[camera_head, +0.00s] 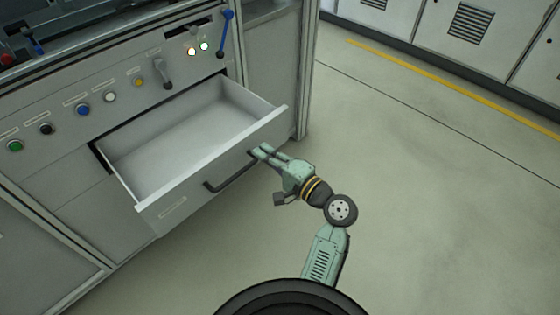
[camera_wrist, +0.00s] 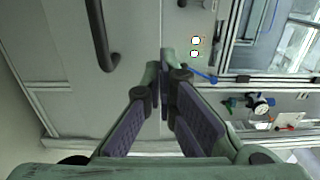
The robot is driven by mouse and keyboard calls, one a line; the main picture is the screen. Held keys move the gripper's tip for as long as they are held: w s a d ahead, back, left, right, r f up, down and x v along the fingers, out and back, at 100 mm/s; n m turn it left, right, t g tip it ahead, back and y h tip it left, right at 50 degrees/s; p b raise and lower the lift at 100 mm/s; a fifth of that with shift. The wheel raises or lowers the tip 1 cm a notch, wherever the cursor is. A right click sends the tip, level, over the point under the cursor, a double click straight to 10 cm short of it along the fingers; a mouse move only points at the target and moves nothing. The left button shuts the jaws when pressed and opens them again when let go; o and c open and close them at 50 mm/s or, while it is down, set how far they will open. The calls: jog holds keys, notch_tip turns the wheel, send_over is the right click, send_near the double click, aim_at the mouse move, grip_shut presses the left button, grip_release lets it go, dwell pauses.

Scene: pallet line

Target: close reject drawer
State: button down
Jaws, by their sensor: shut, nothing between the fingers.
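The grey reject drawer (camera_head: 150,208) is pulled out of the cabinet, and its inside looks empty. Its black bar handle (camera_head: 230,172) is on the front face and also shows at the upper left of the wrist view (camera_wrist: 101,38). My gripper (camera_head: 260,151) is at the right part of the drawer front, just right of the handle's right end. In the wrist view its fingers (camera_wrist: 161,72) are together with nothing between them, pointing at the drawer front (camera_wrist: 60,75). The handle is outside the fingers. I cannot tell whether the fingertips touch the front.
The cabinet panel (camera_head: 65,145) above the drawer carries several coloured buttons, a grey lever (camera_head: 163,72) and a blue-handled lever (camera_head: 226,33). Open floor (camera_head: 430,200) lies to the right, with a yellow line (camera_head: 450,85) and white cabinets (camera_head: 440,30) beyond.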

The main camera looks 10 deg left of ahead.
aim_at(244, 139)
jog(key=p+x, duration=0.1)
jog(key=x, duration=0.4)
dwell(0.3)
jog(key=b+x, duration=0.2)
jog(key=x, duration=2.4)
jog(key=shift+w, duration=0.15)
